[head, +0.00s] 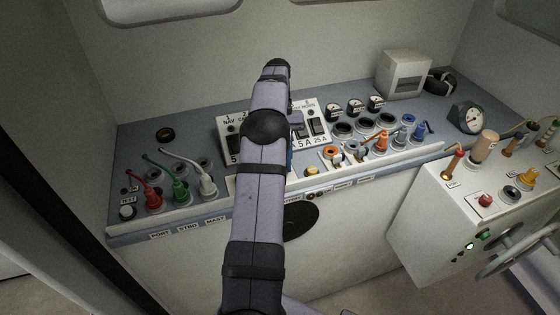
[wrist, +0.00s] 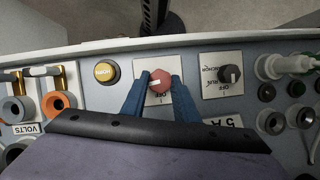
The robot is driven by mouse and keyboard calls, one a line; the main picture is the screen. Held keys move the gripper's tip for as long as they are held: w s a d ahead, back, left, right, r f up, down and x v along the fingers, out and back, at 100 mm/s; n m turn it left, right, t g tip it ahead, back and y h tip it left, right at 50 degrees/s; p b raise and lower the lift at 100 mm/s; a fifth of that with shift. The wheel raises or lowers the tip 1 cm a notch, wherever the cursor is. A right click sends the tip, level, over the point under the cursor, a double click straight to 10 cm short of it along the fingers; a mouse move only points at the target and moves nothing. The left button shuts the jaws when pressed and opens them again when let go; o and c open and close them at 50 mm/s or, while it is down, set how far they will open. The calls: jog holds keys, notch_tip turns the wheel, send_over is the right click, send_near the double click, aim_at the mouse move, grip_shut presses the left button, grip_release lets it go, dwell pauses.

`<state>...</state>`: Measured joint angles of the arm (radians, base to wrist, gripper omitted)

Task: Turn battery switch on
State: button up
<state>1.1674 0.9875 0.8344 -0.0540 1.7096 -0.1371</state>
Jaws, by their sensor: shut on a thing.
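The battery switch is a red rotary knob (wrist: 158,82) on a white plate marked OFF, in the middle of the wrist view. My gripper (wrist: 160,79) has its two blue fingers shut on the knob, one on each side. A white pointer mark shows on the knob's face, lying roughly crosswise in the wrist view; I cannot tell for sure which position it marks. In the head view my arm hides the switch, and only a sliver of a blue finger shows beside it.
In the wrist view a black knob switch (wrist: 231,75) marked RUN, OFF and ANCHOR sits to the right, and a yellow HORN button (wrist: 107,72) to the left. In the head view, coloured plugs (head: 180,190), breakers (head: 318,127) and gauges (head: 354,105) crowd the console.

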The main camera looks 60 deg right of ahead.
jog(key=shift+d+m, duration=0.1)
jog(key=shift+m, duration=0.7)
jog(key=shift+t, duration=0.3)
jog(key=o, duration=1.1)
jog(key=shift+c, duration=0.2)
